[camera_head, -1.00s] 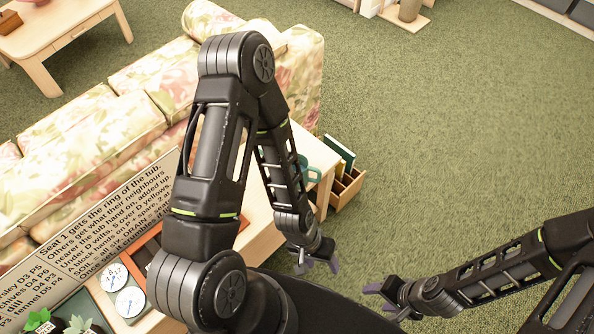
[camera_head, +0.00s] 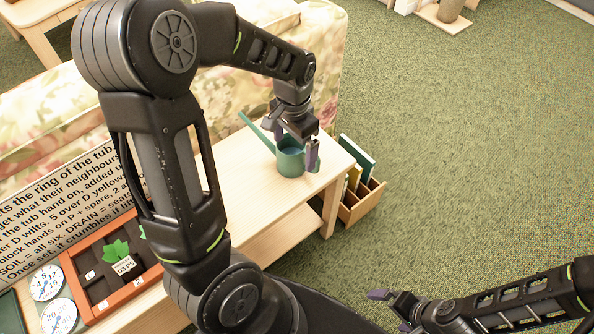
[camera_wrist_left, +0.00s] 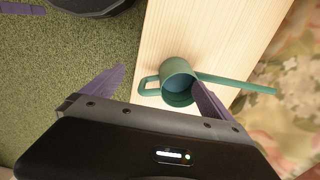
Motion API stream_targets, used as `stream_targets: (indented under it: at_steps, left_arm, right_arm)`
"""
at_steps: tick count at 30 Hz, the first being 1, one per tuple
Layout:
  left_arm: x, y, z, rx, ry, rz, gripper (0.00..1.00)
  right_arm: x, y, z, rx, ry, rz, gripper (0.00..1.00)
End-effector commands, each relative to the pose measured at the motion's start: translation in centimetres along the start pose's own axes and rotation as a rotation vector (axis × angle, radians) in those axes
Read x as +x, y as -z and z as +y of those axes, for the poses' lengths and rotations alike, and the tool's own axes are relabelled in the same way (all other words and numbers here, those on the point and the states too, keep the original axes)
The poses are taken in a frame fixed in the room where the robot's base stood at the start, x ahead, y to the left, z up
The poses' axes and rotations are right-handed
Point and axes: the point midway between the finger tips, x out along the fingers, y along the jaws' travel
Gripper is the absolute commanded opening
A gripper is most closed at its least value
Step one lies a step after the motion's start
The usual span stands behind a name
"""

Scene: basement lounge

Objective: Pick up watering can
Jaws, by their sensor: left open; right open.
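The green watering can (camera_head: 289,158) stands upright near the right end of the light wooden table (camera_head: 238,205), its long spout pointing to the upper left. My left gripper (camera_head: 295,148) is open over the can, pointing down. In the left wrist view the can (camera_wrist_left: 177,76) shows between the open fingers of my left gripper (camera_wrist_left: 152,90), with its handle toward the left and its spout to the right. One finger overlaps the can's edge in that view; I cannot tell whether they touch. My right gripper (camera_head: 386,302) is open and empty, low over the green carpet, away from the table.
A wooden box with books (camera_head: 361,190) stands on the floor beside the table's right end. A floral sofa (camera_head: 40,105) runs behind the table. A text board (camera_head: 72,205), dials (camera_head: 46,283) and a red-framed planter tray (camera_head: 88,308) occupy the table's left part. Carpet at right is clear.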

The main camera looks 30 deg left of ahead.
Motion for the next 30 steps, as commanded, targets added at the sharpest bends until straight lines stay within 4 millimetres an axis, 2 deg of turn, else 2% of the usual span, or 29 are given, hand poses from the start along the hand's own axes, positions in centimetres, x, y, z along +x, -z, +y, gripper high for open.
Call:
stream_targets:
  at_steps: [5,14,23,26,30]
  left_arm:
    - [0.0,0.0,0.1,0.0,-0.001,-0.001,0.97]
    - [2.6,-0.1,0.1,0.0,-0.002,-0.003,0.97]
    - [2.8,0.0,0.1,-0.001,-0.002,-0.001,0.97]
    - [3.4,-0.1,0.1,-0.001,-0.003,-0.003,0.97]
    - [5.7,-0.2,0.2,-0.002,-0.005,-0.007,0.97]
  right_arm:
    - [-0.1,0.0,0.0,0.0,0.0,0.0,1.0]
    - [0.3,0.0,0.1,0.0,-0.001,0.0,1.0]
    - [0.3,0.0,0.1,0.0,-0.001,0.0,1.0]
    - [0.4,0.0,0.2,0.0,-0.001,0.0,1.0]
    - [0.7,0.0,0.3,0.0,-0.001,0.0,1.0]
